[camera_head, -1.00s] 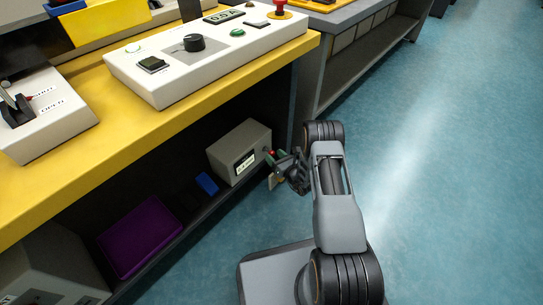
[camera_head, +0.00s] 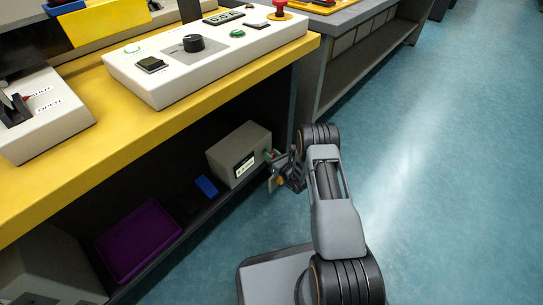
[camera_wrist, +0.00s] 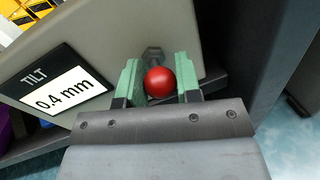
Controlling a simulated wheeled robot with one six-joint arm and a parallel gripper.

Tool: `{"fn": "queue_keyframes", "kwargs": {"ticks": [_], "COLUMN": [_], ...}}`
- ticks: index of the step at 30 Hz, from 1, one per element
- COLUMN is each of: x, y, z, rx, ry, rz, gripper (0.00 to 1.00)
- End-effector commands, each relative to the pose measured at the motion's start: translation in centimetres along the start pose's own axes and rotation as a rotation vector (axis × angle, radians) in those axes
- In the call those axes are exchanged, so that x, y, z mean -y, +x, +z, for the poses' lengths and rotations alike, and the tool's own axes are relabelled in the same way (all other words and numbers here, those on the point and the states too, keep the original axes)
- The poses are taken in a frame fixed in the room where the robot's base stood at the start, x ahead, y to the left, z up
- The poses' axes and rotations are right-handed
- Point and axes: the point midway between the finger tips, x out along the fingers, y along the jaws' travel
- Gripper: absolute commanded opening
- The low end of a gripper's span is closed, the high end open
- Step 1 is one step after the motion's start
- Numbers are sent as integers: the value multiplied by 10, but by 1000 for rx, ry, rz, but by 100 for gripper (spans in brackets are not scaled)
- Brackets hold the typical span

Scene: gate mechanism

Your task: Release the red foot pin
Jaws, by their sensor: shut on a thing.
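The red foot pin shows as a round red knob (camera_wrist: 160,82) in the wrist view, on the end face of a grey box (camera_wrist: 165,28). My gripper (camera_wrist: 160,80) has its two green fingers on either side of the knob and is shut on it. A dark hex-shaped fitting (camera_wrist: 153,54) shows just behind the knob. In the head view the grey box (camera_head: 238,150) sits on the lower shelf under the yellow bench, and my gripper (camera_head: 270,156) is at its right end. The pin's shaft is hidden.
A display (camera_wrist: 57,88) on the box reads "TILT 0.4 mm". A blue block (camera_head: 206,186) and a purple tray (camera_head: 138,240) lie on the shelf to the left. The yellow bench edge (camera_head: 190,118) overhangs the shelf. Open blue floor (camera_head: 440,190) lies to the right.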

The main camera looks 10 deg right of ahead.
Motion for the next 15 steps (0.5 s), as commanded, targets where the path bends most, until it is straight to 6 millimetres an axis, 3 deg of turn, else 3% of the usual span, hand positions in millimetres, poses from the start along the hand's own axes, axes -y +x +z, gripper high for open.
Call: {"fn": "queue_keyframes", "kwargs": {"ticks": [7, 15], "x": [0, 2], "y": [0, -6], "z": [0, 0], "rx": [0, -2], "ry": [0, 1], "rz": [0, -1], "gripper": [0, 0]}}
